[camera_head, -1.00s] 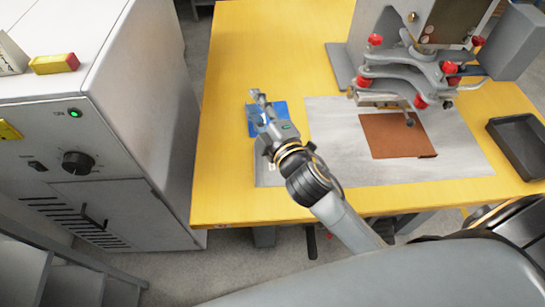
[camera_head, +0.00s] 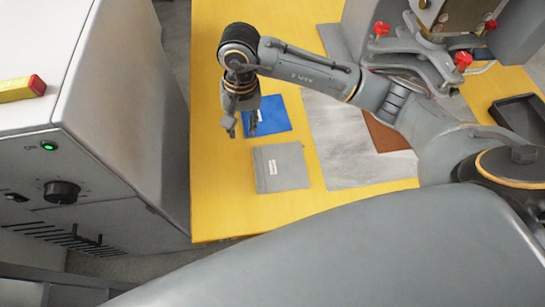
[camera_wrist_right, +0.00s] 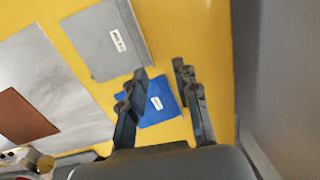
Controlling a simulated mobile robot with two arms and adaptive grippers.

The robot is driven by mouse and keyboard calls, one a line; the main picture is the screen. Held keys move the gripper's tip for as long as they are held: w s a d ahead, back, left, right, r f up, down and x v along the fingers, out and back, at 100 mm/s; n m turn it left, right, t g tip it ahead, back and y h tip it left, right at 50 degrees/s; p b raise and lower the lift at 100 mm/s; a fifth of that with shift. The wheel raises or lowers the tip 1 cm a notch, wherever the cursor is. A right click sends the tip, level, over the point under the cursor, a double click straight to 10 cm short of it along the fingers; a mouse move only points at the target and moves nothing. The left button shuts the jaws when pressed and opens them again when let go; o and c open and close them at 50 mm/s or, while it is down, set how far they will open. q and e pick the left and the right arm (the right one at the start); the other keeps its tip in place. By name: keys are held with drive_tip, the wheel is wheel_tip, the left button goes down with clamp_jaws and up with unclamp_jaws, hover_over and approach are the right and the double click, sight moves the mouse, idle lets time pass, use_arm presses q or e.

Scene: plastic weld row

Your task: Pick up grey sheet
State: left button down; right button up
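The grey sheet (camera_head: 281,168) lies flat on the yellow table, with a small white label on it. It also shows in the right wrist view (camera_wrist_right: 100,45), at upper left. A blue sheet (camera_head: 272,117) lies just beyond it, and in the right wrist view (camera_wrist_right: 160,108) it lies between and behind my fingers. My right gripper (camera_head: 240,131) points down above the table, near the blue sheet's left side and apart from the grey sheet. Its two fingers are spread and empty in the right wrist view (camera_wrist_right: 161,70). My left gripper is not in view.
A large pale metal plate (camera_head: 333,150) with a brown sheet (camera_head: 383,133) lies right of the grey sheet. A machine with red knobs (camera_head: 463,60) stands behind it, and a black tray (camera_head: 518,112) lies at right. A white cabinet (camera_head: 110,110) stands left of the table.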

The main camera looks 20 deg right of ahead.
drive_tip(key=d+h, duration=0.1)
drive_tip(key=d, duration=0.1)
drive_tip(key=p, duration=0.1)
hover_over(253, 151)
drive_tip(key=f, duration=0.7)
drive_tip(key=shift+s+a, duration=0.2)
drive_tip(key=shift+s, duration=0.1)
drive_tip(key=shift+f, duration=0.55)
wheel_tip(253, 151, down, 4)
drive_tip(key=shift+w+d+f+p, duration=0.1)
drive_tip(key=shift+w+f+p, duration=0.05)
drive_tip(key=shift+p, duration=0.95)
drive_tip(key=shift+f, duration=0.5)
clamp_jaws()
drive_tip(key=shift+w, duration=0.1)
